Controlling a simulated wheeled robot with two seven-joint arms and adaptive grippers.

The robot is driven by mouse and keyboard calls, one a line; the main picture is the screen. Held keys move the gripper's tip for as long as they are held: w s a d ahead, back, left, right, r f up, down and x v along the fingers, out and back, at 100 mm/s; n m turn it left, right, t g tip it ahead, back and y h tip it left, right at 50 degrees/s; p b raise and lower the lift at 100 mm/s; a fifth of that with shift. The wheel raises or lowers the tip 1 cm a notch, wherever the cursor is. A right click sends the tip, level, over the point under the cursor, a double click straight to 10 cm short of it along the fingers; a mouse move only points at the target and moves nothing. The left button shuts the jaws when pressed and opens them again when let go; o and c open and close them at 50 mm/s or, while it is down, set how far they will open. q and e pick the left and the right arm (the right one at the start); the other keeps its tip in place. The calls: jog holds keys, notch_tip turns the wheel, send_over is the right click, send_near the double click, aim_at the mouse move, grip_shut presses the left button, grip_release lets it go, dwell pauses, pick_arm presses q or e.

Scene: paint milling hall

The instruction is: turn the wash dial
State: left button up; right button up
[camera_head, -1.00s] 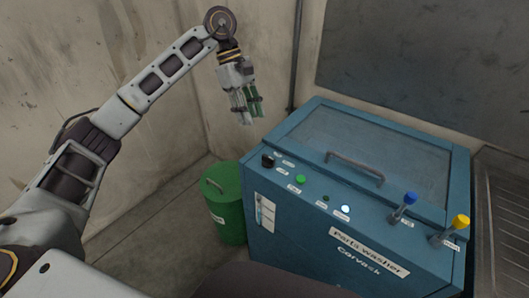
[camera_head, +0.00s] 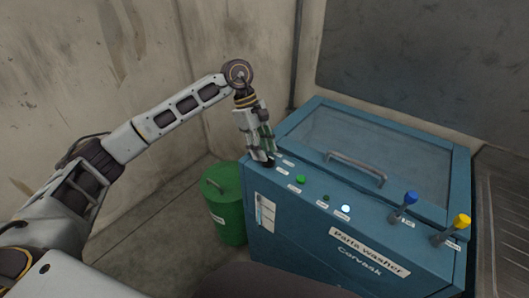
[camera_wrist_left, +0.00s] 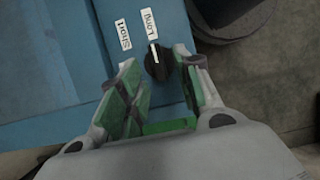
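The wash dial is a black knob with a white pointer line, at the left end of the blue parts washer's front panel. In the left wrist view the dial (camera_wrist_left: 157,62) sits between my fingertips, with its white line pointing toward the "Long" label (camera_wrist_left: 149,23); the "Short" label (camera_wrist_left: 122,34) is to the left. My left gripper (camera_head: 262,160) points down over the dial and hides most of it in the head view. In the left wrist view the gripper (camera_wrist_left: 158,70) is open, its green-padded fingers on either side of the dial. My right gripper is not in view.
The parts washer (camera_head: 345,232) also carries a green button (camera_head: 300,179), a lit white button (camera_head: 346,209), a blue-topped valve (camera_head: 410,198) and a yellow-topped valve (camera_head: 461,221). Its lid handle (camera_head: 357,165) stands up behind. A green drum (camera_head: 228,220) stands left of it.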

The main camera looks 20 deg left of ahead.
pick_arm(q)
jog(key=shift+s+d+f, duration=0.1)
jog(key=shift+d+f, duration=0.15)
jog(key=shift+f, duration=0.45)
grip_shut()
